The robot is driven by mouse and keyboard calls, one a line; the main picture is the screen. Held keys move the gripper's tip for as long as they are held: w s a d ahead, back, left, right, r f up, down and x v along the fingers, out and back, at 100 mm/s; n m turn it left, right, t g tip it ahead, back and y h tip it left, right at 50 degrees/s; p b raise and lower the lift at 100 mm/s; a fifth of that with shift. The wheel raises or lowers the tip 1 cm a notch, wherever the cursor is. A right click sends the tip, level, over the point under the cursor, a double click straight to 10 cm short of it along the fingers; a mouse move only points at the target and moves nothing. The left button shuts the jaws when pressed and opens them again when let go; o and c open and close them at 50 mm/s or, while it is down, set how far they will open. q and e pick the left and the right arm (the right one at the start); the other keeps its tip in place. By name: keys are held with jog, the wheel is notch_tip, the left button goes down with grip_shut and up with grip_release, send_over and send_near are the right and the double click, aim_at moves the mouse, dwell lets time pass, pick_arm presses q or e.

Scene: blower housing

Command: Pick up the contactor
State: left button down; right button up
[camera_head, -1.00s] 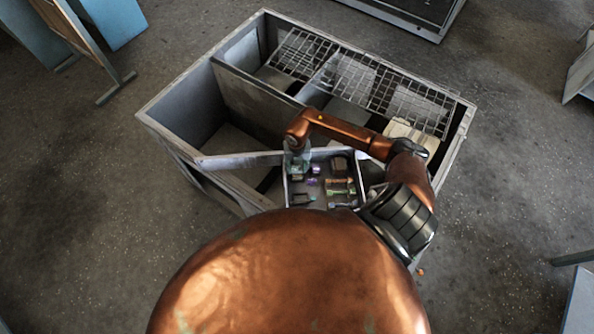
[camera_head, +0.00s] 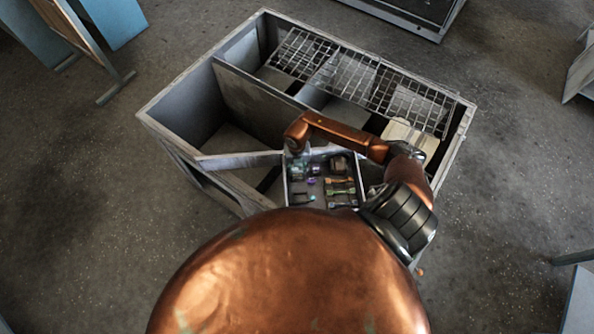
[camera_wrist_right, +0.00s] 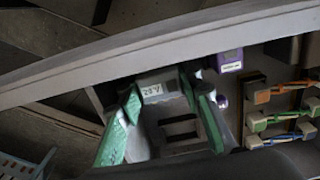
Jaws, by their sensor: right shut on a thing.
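The contactor is a grey block with a white label reading 24V (camera_wrist_right: 152,89). It shows in the right wrist view between the green fingers of my right gripper (camera_wrist_right: 165,100). The gripper is shut on it, one finger at each side. In the head view my right gripper (camera_head: 298,166) is small and partly hidden by my arm, over the left part of a small parts tray (camera_head: 359,181). I cannot tell whether the contactor is clear of the tray floor. My left gripper is not in view.
The tray holds a purple block (camera_wrist_right: 230,60) and several connectors with orange, green and blue parts. A pale tray wall runs past the gripper. The tray sits at the near side of a large grey housing (camera_head: 235,85) with open compartments and a wire grid (camera_head: 345,75).

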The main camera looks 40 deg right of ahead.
jog(key=shift+r, duration=0.15)
jog(key=shift+w+r, duration=0.1)
jog(key=shift+r, duration=0.1)
jog(key=shift+r+b, duration=0.7)
jog(key=shift+r, duration=0.2)
jog(key=s+a+r+b, duration=0.3)
jog(key=s+a+r, duration=0.4)
jog(key=s+r, duration=0.3)
jog(key=shift+s+r+b, duration=0.3)
jog(key=shift+s, duration=0.85)
jog(key=shift+w+a, duration=0.1)
